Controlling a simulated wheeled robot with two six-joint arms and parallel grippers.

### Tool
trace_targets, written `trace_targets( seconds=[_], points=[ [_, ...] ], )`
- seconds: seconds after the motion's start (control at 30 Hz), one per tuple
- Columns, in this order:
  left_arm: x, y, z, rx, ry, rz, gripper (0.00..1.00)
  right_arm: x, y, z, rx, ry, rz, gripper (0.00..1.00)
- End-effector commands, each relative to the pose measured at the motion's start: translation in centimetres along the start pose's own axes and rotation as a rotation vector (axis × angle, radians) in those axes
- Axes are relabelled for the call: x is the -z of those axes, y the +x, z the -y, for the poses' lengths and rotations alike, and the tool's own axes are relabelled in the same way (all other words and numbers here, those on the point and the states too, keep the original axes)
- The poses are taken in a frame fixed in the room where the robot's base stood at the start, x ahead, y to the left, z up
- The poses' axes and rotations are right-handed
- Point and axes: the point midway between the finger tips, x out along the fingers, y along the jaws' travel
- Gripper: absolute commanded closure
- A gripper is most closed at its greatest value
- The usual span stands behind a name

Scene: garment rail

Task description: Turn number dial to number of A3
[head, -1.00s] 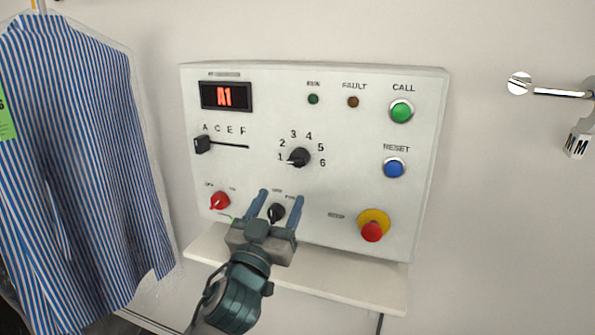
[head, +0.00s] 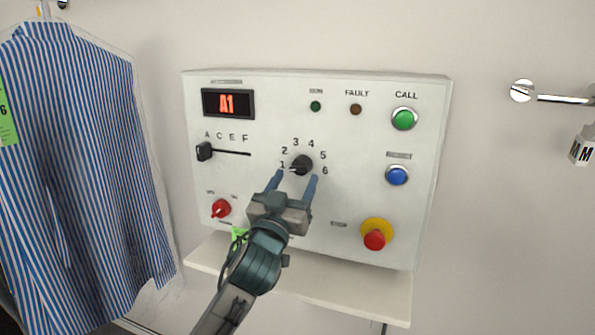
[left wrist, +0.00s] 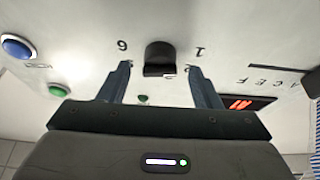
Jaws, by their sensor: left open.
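The black number dial (head: 301,165) sits mid-panel, ringed by the numbers 1 to 6. Its pointer is toward 1. The display (head: 227,103) reads A1 in red. The letter slider (head: 204,151) stands at the left end of its slot, under A. My left gripper (head: 293,178) is open, with its fingertips just below the dial, one near 1 and the other near 6. In the left wrist view the dial (left wrist: 160,58) shows between the two open fingers (left wrist: 159,78), and I see no contact. My right gripper is not in view.
The panel also carries a red knob (head: 221,208), a green CALL button (head: 404,118), a blue button (head: 397,175) and a red stop button (head: 375,238) on yellow. A striped shirt (head: 80,180) hangs at the left. A white shelf (head: 345,294) juts out below.

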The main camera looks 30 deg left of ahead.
Motion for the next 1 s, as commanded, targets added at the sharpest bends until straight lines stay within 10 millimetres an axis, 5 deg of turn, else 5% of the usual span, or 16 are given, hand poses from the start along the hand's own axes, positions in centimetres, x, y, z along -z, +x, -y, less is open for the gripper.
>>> trace_targets(
  seconds=[0.2,0.57,0.8,1.0],
  points=[
    [0.1,2.1,0.0,0.000,0.000,0.001,0.42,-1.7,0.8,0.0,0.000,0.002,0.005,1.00],
    [0.0,2.5,0.0,0.000,0.000,0.000,0.42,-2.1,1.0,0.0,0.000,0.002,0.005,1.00],
    [0.0,2.5,0.0,0.000,0.001,0.000,0.84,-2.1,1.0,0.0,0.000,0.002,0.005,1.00],
    [0.0,2.5,0.0,-0.003,0.009,0.000,0.84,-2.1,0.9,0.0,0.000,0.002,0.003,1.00]
  ],
)
